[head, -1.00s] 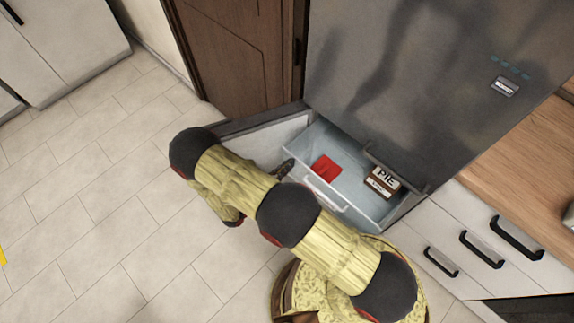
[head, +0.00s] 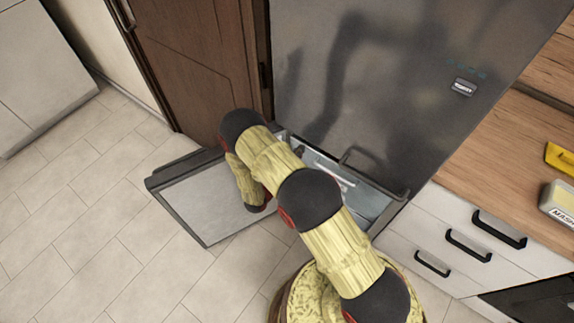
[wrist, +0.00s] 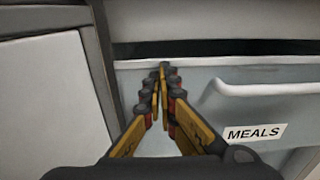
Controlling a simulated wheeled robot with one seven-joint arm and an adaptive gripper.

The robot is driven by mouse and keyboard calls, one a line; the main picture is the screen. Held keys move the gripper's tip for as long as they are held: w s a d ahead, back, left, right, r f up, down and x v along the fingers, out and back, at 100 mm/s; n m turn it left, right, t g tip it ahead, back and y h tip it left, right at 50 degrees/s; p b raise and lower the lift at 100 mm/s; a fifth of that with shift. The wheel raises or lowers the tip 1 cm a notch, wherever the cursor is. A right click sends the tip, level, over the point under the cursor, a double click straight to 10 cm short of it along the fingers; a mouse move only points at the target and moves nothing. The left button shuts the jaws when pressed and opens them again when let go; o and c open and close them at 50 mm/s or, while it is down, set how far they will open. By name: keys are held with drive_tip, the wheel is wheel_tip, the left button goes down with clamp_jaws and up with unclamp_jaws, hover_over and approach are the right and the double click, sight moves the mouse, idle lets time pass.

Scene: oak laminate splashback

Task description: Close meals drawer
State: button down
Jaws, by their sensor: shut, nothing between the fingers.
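The meals drawer front, in the wrist view (wrist: 205,82), is pale grey with a curved handle and a "MEALS" label. A dark gap shows above its top edge. In the head view the drawer (head: 372,205) sits low in the grey fridge-freezer, mostly pushed in, with only a narrow strip of its inside visible. My gripper (wrist: 163,70) is shut and empty, its fingertips at the drawer front's upper edge, left of the handle. I cannot tell whether they touch. In the head view my arm partly covers the drawer.
The lower freezer door (head: 205,205) stands swung open to the left of the drawer; its inner side also shows in the wrist view (wrist: 50,90). A wood counter (head: 500,150) with white drawers is at right. Tiled floor (head: 70,230) is clear at left.

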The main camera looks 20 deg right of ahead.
drive_tip(key=x, duration=0.7)
drive_tip(key=shift+b, duration=0.35)
drive_tip(key=shift+w+r, duration=0.1)
drive_tip(key=shift+a, duration=0.1)
drive_tip(key=p+v, duration=0.2)
drive_tip(key=v, duration=1.2)
